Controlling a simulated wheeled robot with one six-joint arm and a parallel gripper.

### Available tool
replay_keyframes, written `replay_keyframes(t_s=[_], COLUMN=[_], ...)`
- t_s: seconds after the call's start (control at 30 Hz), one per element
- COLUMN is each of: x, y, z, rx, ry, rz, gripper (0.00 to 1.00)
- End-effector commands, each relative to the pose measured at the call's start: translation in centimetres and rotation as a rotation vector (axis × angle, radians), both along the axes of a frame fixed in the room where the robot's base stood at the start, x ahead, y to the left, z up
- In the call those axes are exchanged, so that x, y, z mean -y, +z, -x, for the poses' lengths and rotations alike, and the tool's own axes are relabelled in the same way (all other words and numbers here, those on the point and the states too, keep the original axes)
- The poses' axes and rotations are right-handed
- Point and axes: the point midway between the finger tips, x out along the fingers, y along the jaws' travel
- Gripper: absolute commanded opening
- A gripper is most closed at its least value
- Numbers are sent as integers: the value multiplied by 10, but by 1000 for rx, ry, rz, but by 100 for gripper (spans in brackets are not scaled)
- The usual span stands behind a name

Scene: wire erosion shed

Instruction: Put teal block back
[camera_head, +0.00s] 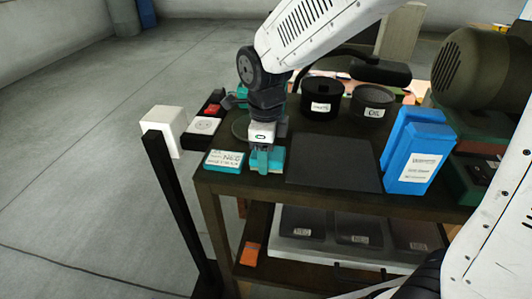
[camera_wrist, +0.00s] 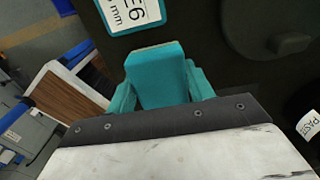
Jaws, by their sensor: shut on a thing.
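The teal block (camera_wrist: 155,75) shows in the wrist view between the two teal fingers of my gripper (camera_wrist: 161,88), which is shut on it. In the head view my gripper (camera_head: 264,160) points down at the front left part of the dark bench top, and the block (camera_head: 278,156) shows partly behind the fingers. I cannot tell whether the block touches the bench top. A teal-edged piece with a white label (camera_head: 223,160) lies just left of my gripper, at the bench's left front corner. In the wrist view a teal-edged label (camera_wrist: 132,12) lies beyond the block.
A dark flat mat (camera_head: 333,163) lies right of my gripper. Blue containers (camera_head: 420,160) stand at the right. Black labelled pots (camera_head: 321,100) stand behind. A white box on a black post (camera_head: 163,130) stands left of the bench. A lower shelf holds a tray (camera_head: 290,250).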

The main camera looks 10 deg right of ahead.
Motion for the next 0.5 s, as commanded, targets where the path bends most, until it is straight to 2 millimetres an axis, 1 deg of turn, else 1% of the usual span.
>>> replay_keyframes(t_s=[0.37,0.4,0.47,0.5], x=[0,0,0,0], y=[-5,-5,-5,-5], z=[0,0,0,0], rx=[1,1,1,1], ry=[0,0,0,0], rz=[-1,-1,-1,-1], gripper=[31,58,74,74])
